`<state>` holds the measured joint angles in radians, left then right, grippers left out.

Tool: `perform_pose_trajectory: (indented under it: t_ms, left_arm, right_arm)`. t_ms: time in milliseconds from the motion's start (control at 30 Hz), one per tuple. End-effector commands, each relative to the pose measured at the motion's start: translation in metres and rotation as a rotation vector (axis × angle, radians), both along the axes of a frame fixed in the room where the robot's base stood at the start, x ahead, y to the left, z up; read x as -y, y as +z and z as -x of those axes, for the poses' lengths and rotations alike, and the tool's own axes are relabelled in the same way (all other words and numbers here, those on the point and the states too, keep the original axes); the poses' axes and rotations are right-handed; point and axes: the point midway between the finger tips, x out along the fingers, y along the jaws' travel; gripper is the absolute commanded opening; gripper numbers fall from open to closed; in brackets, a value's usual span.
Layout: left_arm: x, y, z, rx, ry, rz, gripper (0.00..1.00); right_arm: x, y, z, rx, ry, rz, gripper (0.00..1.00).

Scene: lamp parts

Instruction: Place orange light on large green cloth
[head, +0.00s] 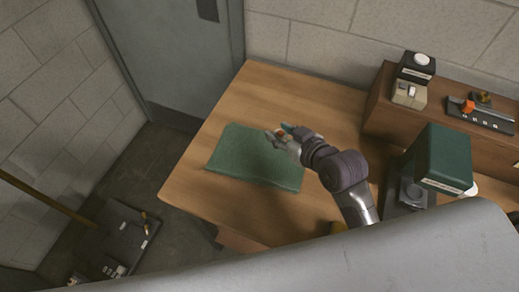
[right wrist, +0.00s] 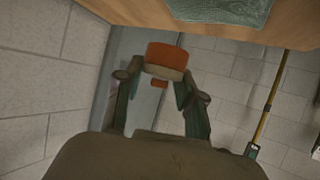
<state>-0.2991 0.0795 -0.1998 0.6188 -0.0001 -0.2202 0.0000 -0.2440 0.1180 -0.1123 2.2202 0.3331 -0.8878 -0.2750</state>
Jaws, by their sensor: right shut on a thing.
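The large green cloth (head: 245,160) lies flat on the left part of the wooden table. My right gripper (head: 278,136) is over the cloth's right part in the head view; its height above the cloth is hard to judge. In the right wrist view, it is shut on the orange light (right wrist: 165,54), which has an orange top and a pale lower band. The fingers sit on either side of the light. The cloth also shows at the top of that view (right wrist: 222,12), apart from the light. My left gripper is not in view.
A dark green box-shaped device (head: 447,155) stands on the right of the table. Behind it, a wooden shelf (head: 385,115) carries a small boxy device (head: 412,80) and a dark panel with an orange part (head: 467,106). The table (head: 300,95) is bare behind the cloth.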

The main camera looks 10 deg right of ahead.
Motion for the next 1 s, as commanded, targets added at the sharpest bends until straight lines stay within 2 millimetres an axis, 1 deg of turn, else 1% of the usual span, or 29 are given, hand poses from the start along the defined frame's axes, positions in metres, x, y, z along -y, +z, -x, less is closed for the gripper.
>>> perform_pose_trajectory:
  t_ms: [33,167,300,500,600,700,767,833,967,1000]
  left_arm:
    - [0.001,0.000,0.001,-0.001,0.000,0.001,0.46]
    - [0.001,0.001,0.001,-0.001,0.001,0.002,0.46]
    - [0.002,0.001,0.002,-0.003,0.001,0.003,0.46]
    - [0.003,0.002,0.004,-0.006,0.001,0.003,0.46]
    - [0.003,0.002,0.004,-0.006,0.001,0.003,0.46]
    - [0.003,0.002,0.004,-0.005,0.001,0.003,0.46]
    - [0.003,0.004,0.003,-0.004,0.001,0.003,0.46]
    - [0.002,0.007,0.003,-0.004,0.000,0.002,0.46]
    - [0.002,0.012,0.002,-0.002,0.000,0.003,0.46]
    - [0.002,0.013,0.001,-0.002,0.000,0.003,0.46]
  right_arm:
    - [0.000,-0.006,-0.005,-0.001,0.061,0.015,0.05]
    - [0.002,-0.017,-0.013,-0.007,0.199,0.020,0.05]
    - [0.018,-0.024,-0.024,-0.018,0.304,0.020,0.05]
    - [0.051,-0.024,-0.038,-0.032,0.371,0.010,0.05]
    - [0.063,-0.021,-0.043,-0.035,0.382,0.004,0.05]
    - [0.067,-0.020,-0.045,-0.035,0.387,-0.001,0.05]
    - [0.065,-0.022,-0.046,-0.036,0.387,-0.004,0.05]
    - [0.055,-0.026,-0.045,-0.036,0.388,-0.010,0.05]
    - [0.025,-0.043,-0.044,-0.036,0.388,-0.013,0.05]
    - [0.015,-0.048,-0.044,-0.035,0.389,-0.013,0.05]
